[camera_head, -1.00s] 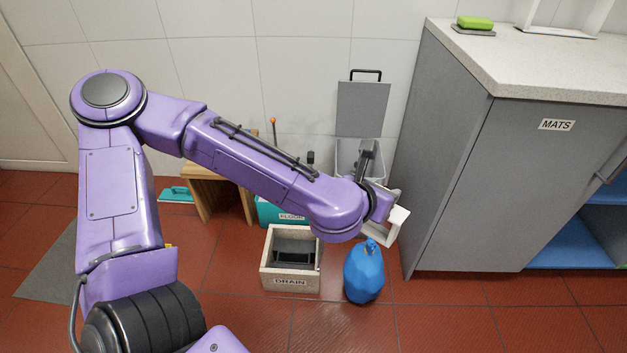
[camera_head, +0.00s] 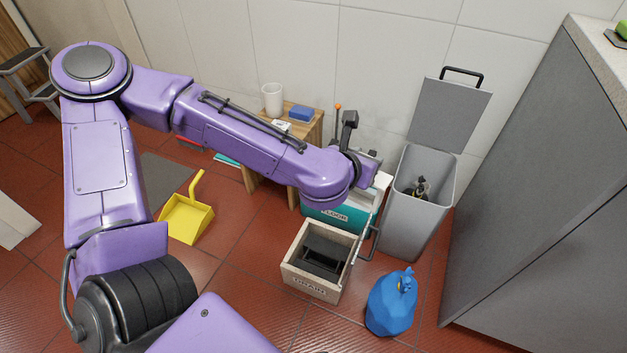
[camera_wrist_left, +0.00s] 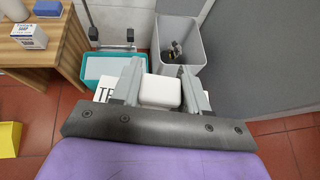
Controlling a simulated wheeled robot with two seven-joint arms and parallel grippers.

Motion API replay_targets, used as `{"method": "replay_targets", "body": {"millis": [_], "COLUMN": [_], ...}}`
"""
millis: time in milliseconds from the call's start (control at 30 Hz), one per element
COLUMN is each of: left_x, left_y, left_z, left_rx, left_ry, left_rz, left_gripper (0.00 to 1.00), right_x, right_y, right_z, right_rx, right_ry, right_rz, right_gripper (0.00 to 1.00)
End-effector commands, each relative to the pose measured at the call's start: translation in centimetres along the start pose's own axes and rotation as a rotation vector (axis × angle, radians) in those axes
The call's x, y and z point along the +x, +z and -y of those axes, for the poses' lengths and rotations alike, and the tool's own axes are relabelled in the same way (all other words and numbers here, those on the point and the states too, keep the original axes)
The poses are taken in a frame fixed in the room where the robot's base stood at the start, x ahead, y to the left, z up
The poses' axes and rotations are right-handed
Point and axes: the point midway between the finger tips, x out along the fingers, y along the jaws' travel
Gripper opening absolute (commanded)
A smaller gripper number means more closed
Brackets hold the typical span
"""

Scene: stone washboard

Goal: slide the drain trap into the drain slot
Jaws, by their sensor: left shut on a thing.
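My left gripper (camera_head: 378,180) is shut on a white block-like piece, which shows between its fingers in the left wrist view (camera_wrist_left: 160,92). This is probably the drain trap; most of it is hidden in the head view. The open box labelled DRAIN (camera_head: 311,288) stands on the floor, below and to the left of the gripper in the head view. It has pale walls and a dark insert (camera_head: 322,256) with a black bar-like part inside. The held piece is apart from the box. My right gripper is not in view.
A grey bin (camera_head: 408,215) with its lid raised stands right of the gripper. A teal FLOOR container (camera_head: 330,214) sits behind the drain box. A blue bag (camera_head: 391,303) lies right of it. A wooden stool (camera_head: 312,135), yellow dustpan (camera_head: 187,219) and grey cabinet (camera_head: 540,210) stand around.

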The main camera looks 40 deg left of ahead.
Motion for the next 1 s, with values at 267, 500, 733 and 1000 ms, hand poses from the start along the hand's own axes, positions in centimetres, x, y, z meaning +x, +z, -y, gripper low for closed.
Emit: {"method": "replay_targets", "body": {"millis": [267,500,733,1000], "left_x": [12.7,20.0,22.3,22.2], "left_y": [-17.4,-30.6,-36.3,-36.3], "left_z": [-5.0,-8.8,-10.3,-10.4], "left_rx": [-0.064,-0.077,-0.074,-0.075], "left_ry": [0.120,0.163,0.156,0.154], "left_rz": [0.033,0.081,0.107,0.110], "left_gripper": [0.00,0.00,0.00,0.00], "right_x": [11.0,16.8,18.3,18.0], "right_y": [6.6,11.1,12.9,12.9], "right_z": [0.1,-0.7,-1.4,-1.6], "right_rx": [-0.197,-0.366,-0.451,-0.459], "right_ry": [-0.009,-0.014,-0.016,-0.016], "right_rz": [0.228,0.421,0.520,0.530], "right_gripper": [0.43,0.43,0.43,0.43]}}
